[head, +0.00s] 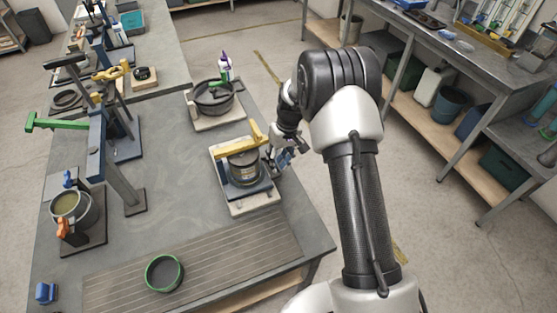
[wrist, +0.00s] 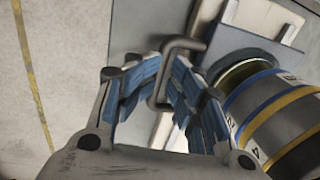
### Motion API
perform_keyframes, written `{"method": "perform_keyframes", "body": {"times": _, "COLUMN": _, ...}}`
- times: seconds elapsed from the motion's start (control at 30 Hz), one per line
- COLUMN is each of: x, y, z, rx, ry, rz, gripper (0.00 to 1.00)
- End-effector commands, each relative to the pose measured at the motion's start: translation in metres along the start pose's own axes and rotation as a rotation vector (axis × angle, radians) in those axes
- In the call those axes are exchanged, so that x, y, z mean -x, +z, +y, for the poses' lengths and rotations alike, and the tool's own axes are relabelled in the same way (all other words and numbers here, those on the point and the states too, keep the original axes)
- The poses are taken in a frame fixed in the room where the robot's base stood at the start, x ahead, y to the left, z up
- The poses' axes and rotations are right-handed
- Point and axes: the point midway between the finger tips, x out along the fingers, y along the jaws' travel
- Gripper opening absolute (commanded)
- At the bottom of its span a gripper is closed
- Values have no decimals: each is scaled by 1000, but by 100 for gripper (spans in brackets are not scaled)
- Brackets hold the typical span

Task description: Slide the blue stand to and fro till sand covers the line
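The blue stand (head: 262,190) sits on a pale base plate (head: 255,207) near the table's right edge. It carries a dark round canister (head: 244,170) under a yellow bar (head: 238,146). My gripper (head: 277,161) is at the stand's right side. In the wrist view, my gripper's blue fingers (wrist: 166,68) close in on both sides of a grey U-shaped handle (wrist: 158,90) and appear shut on it. I cannot make out the sand or the line.
A black pan (head: 213,97) on a pale board stands behind the stand, with a purple-capped bottle (head: 225,66) beyond it. A green-rimmed bowl (head: 164,273) is in front. A blue-grey column rig (head: 97,150) stands left. The table between is mostly clear.

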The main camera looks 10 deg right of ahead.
Motion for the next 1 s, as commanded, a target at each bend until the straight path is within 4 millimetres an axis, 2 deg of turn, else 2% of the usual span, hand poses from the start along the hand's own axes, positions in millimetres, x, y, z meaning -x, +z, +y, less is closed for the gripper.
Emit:
{"method": "perform_keyframes", "body": {"times": 0.23, "x": 2, "y": 1, "z": -1, "rx": 0, "ry": -1, "rz": -4, "gripper": 31}}
{"method": "perform_keyframes", "body": {"times": 1.0, "x": 60, "y": 0, "z": 0, "rx": 0, "ry": 1, "rz": 2, "gripper": 31}}
